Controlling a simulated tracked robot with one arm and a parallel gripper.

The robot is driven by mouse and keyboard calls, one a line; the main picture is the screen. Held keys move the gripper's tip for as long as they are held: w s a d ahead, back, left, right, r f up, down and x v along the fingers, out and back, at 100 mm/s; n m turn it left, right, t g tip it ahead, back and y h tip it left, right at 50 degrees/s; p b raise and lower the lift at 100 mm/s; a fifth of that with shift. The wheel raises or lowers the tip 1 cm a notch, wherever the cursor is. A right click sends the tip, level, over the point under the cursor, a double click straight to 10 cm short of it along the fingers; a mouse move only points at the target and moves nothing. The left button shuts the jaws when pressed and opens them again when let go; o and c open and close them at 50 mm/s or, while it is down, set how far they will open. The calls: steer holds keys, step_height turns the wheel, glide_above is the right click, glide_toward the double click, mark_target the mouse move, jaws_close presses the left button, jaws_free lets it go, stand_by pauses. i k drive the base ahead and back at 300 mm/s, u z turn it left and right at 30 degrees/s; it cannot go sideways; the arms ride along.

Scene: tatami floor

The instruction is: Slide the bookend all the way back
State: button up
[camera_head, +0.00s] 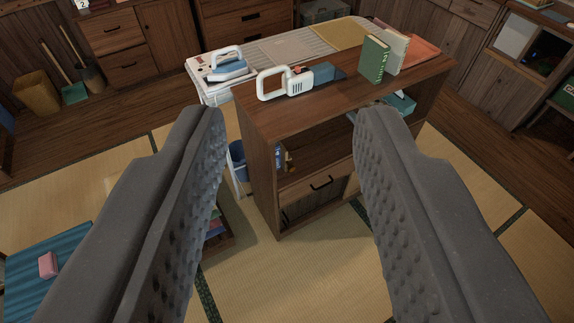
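My gripper (290,112) is open and empty, its two dark grey, bumpy fingers wide apart. The wooden shelf unit (345,97) shows between and beyond the fingers. On its top, toward the right, a green book (374,60) stands upright beside a beige upright slab (396,50). I cannot tell whether this slab is the bookend or another book. No other bookend can be made out clearly. My fingers appear well short of the books and touch nothing.
A white handled appliance (283,83) and a flat blue-grey thing (328,72) are on the shelf top's left part. Behind stands a board with an iron (226,66). A teal striped mat (45,285) holds a pink block (48,264). Tatami in front is clear.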

mark_target(285, 157)
steer(key=i, duration=1)
steer(key=z, duration=1.25)
steer(key=k, duration=0.95)
steer(key=u, duration=0.55)
steer(key=i, duration=0.8)
